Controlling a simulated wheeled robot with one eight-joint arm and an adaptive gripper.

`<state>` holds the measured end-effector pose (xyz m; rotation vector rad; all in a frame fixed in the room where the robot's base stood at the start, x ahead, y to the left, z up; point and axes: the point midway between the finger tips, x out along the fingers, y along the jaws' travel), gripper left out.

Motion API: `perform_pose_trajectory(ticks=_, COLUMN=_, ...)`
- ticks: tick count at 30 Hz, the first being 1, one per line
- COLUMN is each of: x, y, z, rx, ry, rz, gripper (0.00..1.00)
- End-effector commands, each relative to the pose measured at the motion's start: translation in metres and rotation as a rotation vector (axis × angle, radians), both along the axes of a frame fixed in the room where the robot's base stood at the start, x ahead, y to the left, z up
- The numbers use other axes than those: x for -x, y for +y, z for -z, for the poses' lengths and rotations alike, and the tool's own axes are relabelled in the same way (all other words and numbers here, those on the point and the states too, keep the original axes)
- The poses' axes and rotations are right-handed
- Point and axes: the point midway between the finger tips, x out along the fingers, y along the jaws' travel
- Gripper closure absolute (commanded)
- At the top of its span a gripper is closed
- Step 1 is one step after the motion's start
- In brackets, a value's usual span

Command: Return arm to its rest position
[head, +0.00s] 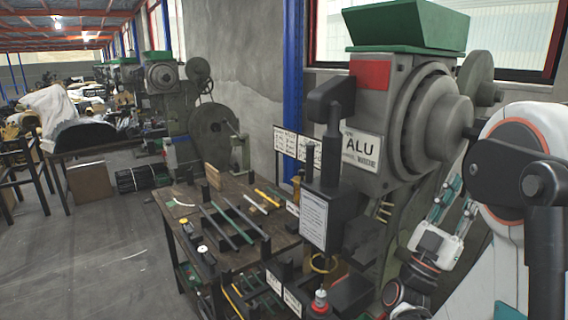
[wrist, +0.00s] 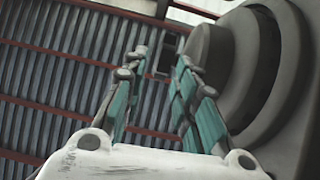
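My gripper (head: 460,202) is at the right of the head view, in front of the lower right side of the large rivet press. Its teal-lined fingers point upward. In the wrist view, the two fingers of my gripper (wrist: 161,58) stand apart with nothing between them. It is open and empty. My white and black arm fills the right edge of the head view and hides part of what lies behind it.
The grey-green rivet press (head: 395,130) with an ALU sign stands close to my arm. It also shows in the wrist view (wrist: 262,70). A wooden table (head: 190,215) with tools stands left of it. Another press (head: 165,100) stands farther back. Open floor (head: 100,265) lies at the left.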

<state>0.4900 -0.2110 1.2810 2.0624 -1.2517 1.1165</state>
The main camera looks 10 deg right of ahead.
Motion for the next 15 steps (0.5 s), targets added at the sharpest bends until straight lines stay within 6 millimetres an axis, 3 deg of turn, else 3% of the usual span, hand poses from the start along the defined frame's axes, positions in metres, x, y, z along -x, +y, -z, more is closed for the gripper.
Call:
perform_pose_trajectory(ticks=4, x=0.009, y=-0.030, z=-0.002, rx=-0.178, ry=0.076, rz=0.108, gripper=0.73)
perform_pose_trajectory(ticks=8, x=0.018, y=-0.055, z=0.011, rx=-0.375, ry=0.202, rz=0.204, gripper=0.73)
perform_pose_trajectory(ticks=12, x=0.027, y=-0.068, z=0.035, rx=-0.574, ry=0.375, rz=0.262, gripper=0.73)
perform_pose_trajectory(ticks=15, x=0.033, y=-0.068, z=0.058, rx=-0.703, ry=0.518, rz=0.273, gripper=0.73)
